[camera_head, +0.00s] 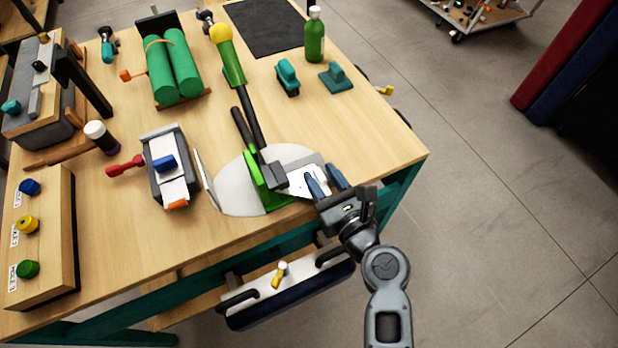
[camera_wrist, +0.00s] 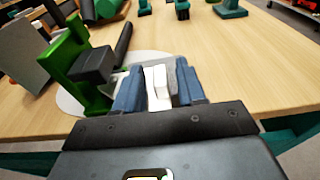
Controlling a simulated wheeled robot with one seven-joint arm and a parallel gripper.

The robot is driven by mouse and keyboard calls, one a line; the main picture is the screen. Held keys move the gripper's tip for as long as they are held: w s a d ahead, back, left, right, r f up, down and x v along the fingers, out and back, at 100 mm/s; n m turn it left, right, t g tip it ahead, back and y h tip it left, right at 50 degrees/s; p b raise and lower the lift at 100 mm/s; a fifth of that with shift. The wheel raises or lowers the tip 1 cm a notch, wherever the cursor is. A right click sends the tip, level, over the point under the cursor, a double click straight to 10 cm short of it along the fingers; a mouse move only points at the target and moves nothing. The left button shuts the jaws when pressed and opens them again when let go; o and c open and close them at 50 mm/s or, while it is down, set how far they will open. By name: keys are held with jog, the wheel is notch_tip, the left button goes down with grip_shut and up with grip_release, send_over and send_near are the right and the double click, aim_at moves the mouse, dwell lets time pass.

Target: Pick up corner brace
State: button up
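A white plate-like piece with small dark holes (camera_head: 297,184), which looks like the corner brace, lies on the round pale mat beside a green upright tool with a dark handle (camera_head: 258,180). My gripper (camera_head: 325,180) is at the front edge of the table, its blue fingers reaching toward this piece. In the wrist view my gripper (camera_wrist: 157,88) has its fingers apart, with a white upright part (camera_wrist: 158,80) between them. Narrow gaps seem to show beside it; contact is hard to tell. The lower part of the piece is hidden behind the gripper.
The round mat (camera_head: 231,190) is on the wooden table. A grey vise-like block (camera_head: 158,178) stands left, green rollers (camera_head: 175,65) behind. Teal tools (camera_head: 288,78) and a green bottle (camera_head: 314,38) stand at the back right. The table's right side is clear.

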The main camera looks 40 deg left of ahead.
grip_shut()
jog(key=shift+r, duration=0.15)
